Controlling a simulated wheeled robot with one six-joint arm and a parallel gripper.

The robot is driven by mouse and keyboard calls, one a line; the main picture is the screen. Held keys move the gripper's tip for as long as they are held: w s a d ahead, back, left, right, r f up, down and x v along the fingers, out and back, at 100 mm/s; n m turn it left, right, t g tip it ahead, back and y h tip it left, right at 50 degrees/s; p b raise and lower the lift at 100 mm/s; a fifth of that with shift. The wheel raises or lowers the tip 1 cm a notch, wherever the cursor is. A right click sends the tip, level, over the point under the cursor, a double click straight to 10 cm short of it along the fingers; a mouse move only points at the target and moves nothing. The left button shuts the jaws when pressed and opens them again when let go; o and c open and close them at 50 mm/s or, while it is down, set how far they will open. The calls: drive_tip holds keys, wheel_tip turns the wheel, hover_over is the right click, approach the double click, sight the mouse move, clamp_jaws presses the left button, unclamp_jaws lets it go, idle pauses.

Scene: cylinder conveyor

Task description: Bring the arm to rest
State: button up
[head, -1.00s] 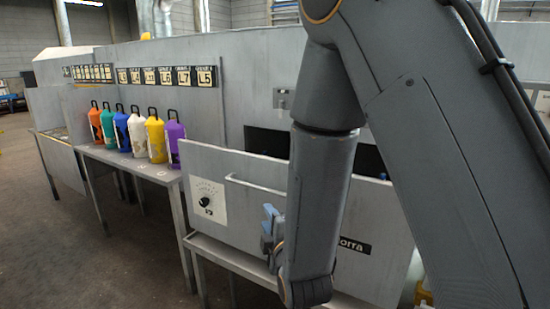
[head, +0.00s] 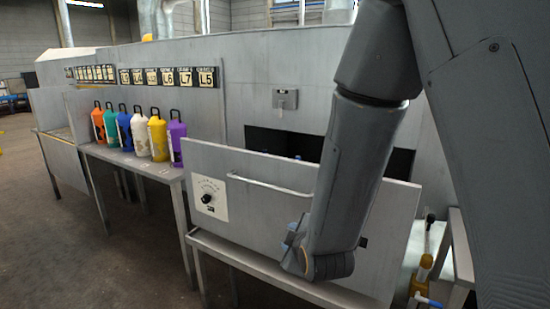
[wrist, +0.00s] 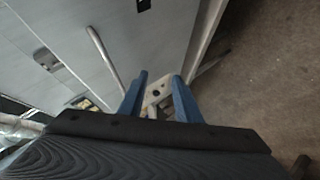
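My gripper (wrist: 159,76) shows in the wrist view as two blue fingers standing apart, with nothing held between them. In the head view its bluish part (head: 291,236) is partly hidden behind my grey arm, in front of the grey metal front panel (head: 255,160). Beyond the fingers in the wrist view I see the panel's long handle (wrist: 105,58) and the plate with the black dial (wrist: 156,93). I cannot tell the exact gap between gripper and panel.
Several coloured cylinders with black loop handles, one of them purple (head: 177,138), stand on a grey table (head: 150,169) to the left. Label plates (head: 168,77) hang behind them. A yellow and blue object (head: 424,270) is at lower right. The floor at left is clear.

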drive_tip(key=s+d+m+g+h, duration=0.1)
drive_tip(key=s+d+m+g, duration=0.4)
drive_tip(key=s, duration=0.5)
drive_tip(key=s+d+m+g+h, duration=0.1)
drive_tip(key=s+d+m+g, duration=0.5)
drive_tip(key=s+d+m, duration=0.3)
drive_tip(key=shift+s+d+f+g, duration=0.3)
drive_tip(key=shift+s+d, duration=0.45)
drive_tip(key=shift+s, duration=0.45)
